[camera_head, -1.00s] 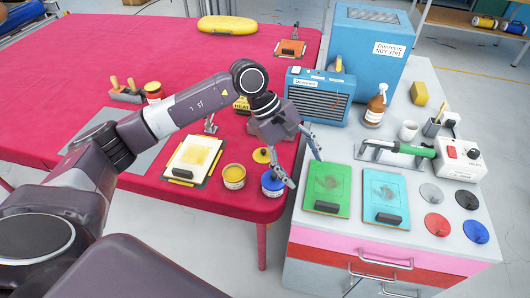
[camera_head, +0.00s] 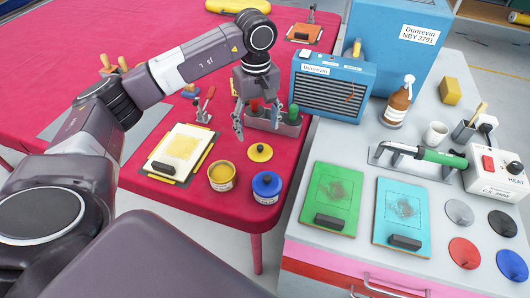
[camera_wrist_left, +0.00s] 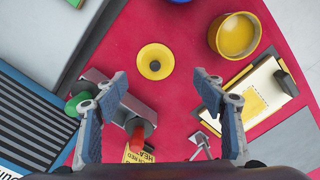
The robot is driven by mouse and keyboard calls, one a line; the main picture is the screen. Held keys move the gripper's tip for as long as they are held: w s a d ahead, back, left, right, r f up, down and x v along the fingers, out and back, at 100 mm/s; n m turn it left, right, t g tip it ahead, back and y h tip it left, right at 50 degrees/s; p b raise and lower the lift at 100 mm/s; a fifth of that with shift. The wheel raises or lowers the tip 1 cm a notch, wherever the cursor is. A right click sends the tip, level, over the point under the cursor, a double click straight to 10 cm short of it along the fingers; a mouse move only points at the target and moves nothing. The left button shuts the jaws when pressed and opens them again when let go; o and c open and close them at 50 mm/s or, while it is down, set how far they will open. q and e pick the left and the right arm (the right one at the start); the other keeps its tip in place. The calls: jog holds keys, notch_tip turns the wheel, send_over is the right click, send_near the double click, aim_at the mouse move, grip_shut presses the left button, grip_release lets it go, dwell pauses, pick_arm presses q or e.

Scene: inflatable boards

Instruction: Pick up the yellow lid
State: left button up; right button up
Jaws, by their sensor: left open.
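The yellow lid (camera_head: 260,152) is a small disc with a dark knob in its middle. In the left wrist view the lid (camera_wrist_left: 155,61) shows ahead of the fingers, a little left of centre. My left gripper (camera_head: 262,128) is open and empty, above the table and behind the lid in the head view. In the wrist view its two fingers (camera_wrist_left: 160,100) are spread wide apart. My right gripper does not show.
A grey holder (camera_head: 287,125) with red and green handles stands close by my left gripper. A board with a yellow sheet (camera_head: 182,149) lies to the left. The blue heater (camera_head: 333,88) and the grey cabinet top (camera_head: 330,165) are on the right.

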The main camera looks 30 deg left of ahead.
aim_at(260, 147)
pick_arm(q)
jog(key=shift+w+f, duration=0.4)
jog(key=shift+f, duration=0.3)
jog(key=shift+w+f, duration=0.2)
jog(key=shift+f, duration=0.5)
jog(key=shift+s+f, duration=0.2)
jog(key=shift+f, duration=0.5)
jog(key=f, duration=0.1)
jog(key=f+p, duration=0.1)
jog(key=f, duration=0.3)
jog(key=shift+w+p, duration=0.25)
jog(key=shift+p, duration=0.15)
jog(key=shift+s+r, duration=0.1)
jog(key=c, duration=1.2)
grip_shut()
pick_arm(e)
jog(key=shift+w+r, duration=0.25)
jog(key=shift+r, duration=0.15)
